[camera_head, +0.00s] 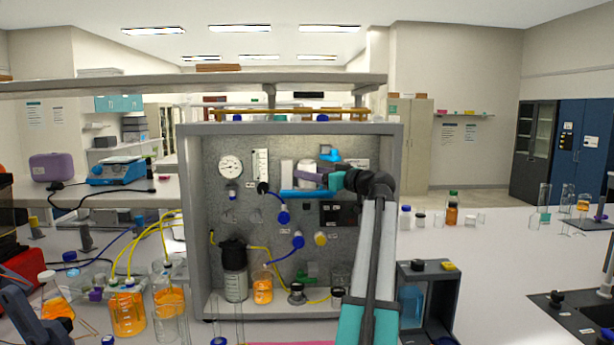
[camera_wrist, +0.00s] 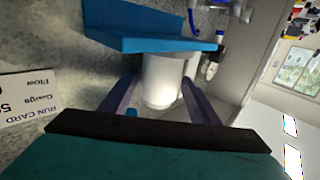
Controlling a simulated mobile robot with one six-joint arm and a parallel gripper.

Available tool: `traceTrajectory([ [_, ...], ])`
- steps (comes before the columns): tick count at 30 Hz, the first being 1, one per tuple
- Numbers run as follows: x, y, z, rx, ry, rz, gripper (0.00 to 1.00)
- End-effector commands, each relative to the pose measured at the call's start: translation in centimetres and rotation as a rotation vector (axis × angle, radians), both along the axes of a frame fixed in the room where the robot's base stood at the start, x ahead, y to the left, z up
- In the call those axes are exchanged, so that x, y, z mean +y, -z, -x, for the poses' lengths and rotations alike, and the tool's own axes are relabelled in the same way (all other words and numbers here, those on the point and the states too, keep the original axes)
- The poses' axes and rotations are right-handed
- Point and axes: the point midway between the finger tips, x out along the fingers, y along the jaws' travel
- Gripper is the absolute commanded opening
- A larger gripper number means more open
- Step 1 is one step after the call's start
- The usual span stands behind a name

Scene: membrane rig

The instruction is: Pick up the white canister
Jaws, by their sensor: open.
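The white canister (camera_wrist: 162,88) stands on a blue shelf (camera_wrist: 140,36), which shows at the top of the turned wrist view. In the head view the canister (camera_head: 306,166) is on the rig's back panel, partly hidden by my gripper. My gripper (camera_wrist: 160,84) is open, with one purple finger on each side of the canister. I cannot tell whether either finger touches it. In the head view my gripper (camera_head: 303,177) reaches in from the right, just above the blue shelf (camera_head: 297,194).
Another pale cylinder (camera_head: 287,172) stands left of the canister. A round gauge (camera_head: 231,167) and blue valves are on the panel. The grey cabinet walls (camera_head: 190,220) enclose the rig. A bottle with a black cap (camera_head: 235,284) and an orange-filled one (camera_head: 262,289) stand below.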

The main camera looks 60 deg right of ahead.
Motion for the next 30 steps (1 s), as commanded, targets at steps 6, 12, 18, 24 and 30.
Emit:
traceTrajectory([
  [6,0.0,-0.01,0.05,0.0,0.0,0.0,0.56],
  [12,-0.02,-0.02,0.07,0.0,0.0,0.0,0.44],
  [18,-0.02,-0.1,0.1,-0.002,0.001,0.0,0.17],
  [24,-0.03,-0.1,0.11,-0.001,0.001,0.0,0.17],
  [30,-0.07,-0.38,0.11,-0.002,0.001,0.001,0.17],
])
